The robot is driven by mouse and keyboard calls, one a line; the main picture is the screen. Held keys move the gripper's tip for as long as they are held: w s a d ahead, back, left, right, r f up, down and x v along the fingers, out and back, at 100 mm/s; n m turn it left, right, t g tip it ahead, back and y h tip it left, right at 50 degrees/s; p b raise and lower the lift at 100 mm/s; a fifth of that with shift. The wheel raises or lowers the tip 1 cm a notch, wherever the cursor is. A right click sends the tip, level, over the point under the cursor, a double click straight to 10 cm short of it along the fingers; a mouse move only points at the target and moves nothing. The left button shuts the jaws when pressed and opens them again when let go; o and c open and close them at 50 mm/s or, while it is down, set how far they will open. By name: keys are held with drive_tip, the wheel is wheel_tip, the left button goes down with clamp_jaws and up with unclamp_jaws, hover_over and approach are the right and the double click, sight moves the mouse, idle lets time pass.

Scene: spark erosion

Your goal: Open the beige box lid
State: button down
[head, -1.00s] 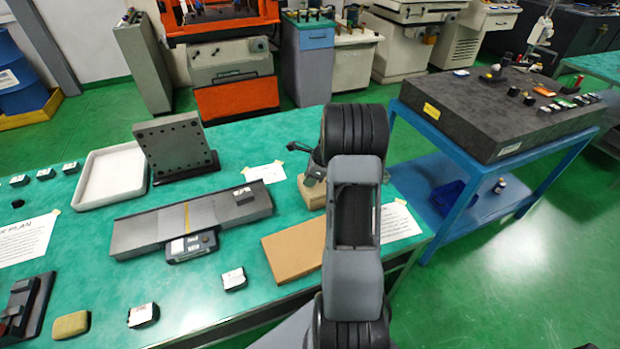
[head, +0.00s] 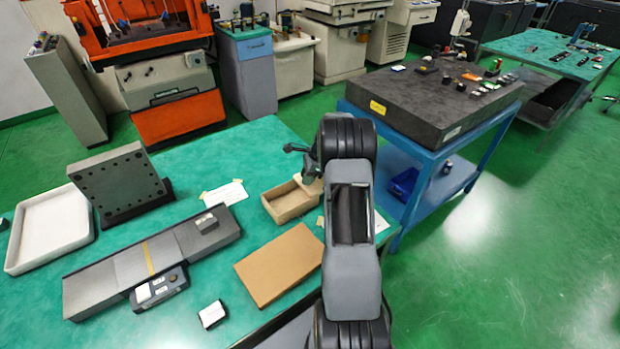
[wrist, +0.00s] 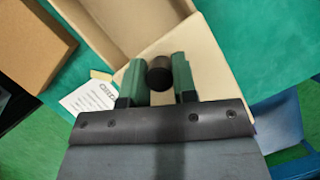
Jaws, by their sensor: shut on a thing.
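The beige box (head: 283,209) stands on the green bench, and its hollow inside shows in the head view. Its lid (head: 311,188) is a pale beige panel at the box's right end, partly hidden by my arm. In the wrist view the lid (wrist: 215,65) lies across the picture beside the open box (wrist: 125,18). My gripper (wrist: 157,64) is shut on the lid's round dark knob (wrist: 160,75), between two green fingers. In the head view my gripper (head: 300,155) is mostly hidden behind my wrist. I cannot tell the lid's exact height.
A flat brown box (head: 280,265) lies in front of the beige box. A grey measuring plate (head: 110,285), a white tray (head: 48,230) and an angle plate (head: 120,183) stand to the left. A blue stand with a granite slab (head: 430,100) is to the right.

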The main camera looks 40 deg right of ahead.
drive_tip(key=c, duration=0.9)
unclamp_jaws()
drive_tip(key=b+v, duration=0.1)
drive_tip(key=v, duration=1.3)
